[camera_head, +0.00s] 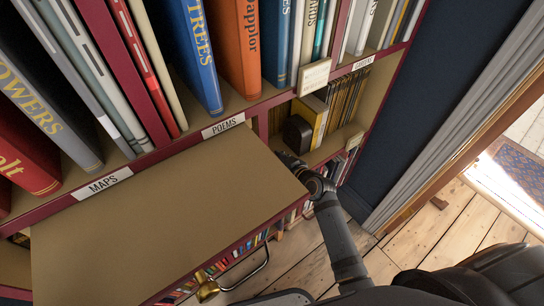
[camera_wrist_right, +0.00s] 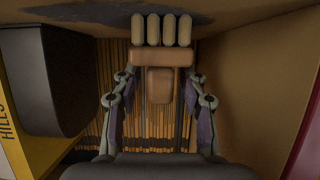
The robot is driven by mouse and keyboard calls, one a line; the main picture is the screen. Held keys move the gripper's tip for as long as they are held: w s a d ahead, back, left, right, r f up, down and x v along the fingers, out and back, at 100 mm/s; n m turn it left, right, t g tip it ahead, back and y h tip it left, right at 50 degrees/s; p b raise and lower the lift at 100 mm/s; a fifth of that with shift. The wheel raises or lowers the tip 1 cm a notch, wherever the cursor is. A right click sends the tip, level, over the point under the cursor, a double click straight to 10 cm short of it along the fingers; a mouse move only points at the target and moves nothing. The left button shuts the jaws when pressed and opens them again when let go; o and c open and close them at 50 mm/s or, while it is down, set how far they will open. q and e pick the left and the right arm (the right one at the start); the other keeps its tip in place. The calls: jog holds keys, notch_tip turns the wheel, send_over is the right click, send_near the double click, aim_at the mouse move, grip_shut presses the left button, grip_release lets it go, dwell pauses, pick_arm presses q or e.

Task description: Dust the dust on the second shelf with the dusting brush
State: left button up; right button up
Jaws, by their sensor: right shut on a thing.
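My right gripper (camera_wrist_right: 158,92) is shut on the dusting brush (camera_wrist_right: 160,58), a wooden block with pale bristle tufts at its top end in the right wrist view. The dust (camera_wrist_right: 205,17) is a dark grey patch on the tan shelf board (camera_wrist_right: 270,30). The bristle ends overlap the dust in that view; I cannot tell if they touch it. In the head view my right gripper (camera_head: 291,162) reaches into a compartment on the right, partly hidden by a tan board; the brush and dust are hidden there. My left gripper is not in view.
A dark bookend (camera_wrist_right: 45,80) and a yellow book (camera_wrist_right: 25,150) stand left of the gripper in the wrist view. Thin books (camera_wrist_right: 85,100) line the back. A wide tan board (camera_head: 170,205) juts out left of my right arm. Wooden floor (camera_head: 440,235) lies right.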

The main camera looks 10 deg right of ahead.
jog(key=shift+s+d+r, duration=0.1)
jog(key=shift+s+d, duration=0.15)
jog(key=shift+s, duration=0.35)
jog(key=shift+s+d+r, duration=0.1)
jog(key=shift+s+d, duration=0.15)
jog(key=shift+s, duration=0.5)
jog(key=shift+s+d+f, duration=0.1)
jog(key=shift+s+d+f, duration=0.1)
jog(key=shift+s+d, duration=0.25)
jog(key=shift+s, duration=0.55)
jog(key=shift+s+d, duration=0.35)
jog(key=shift+s, duration=0.5)
jog(key=shift+d, duration=0.1)
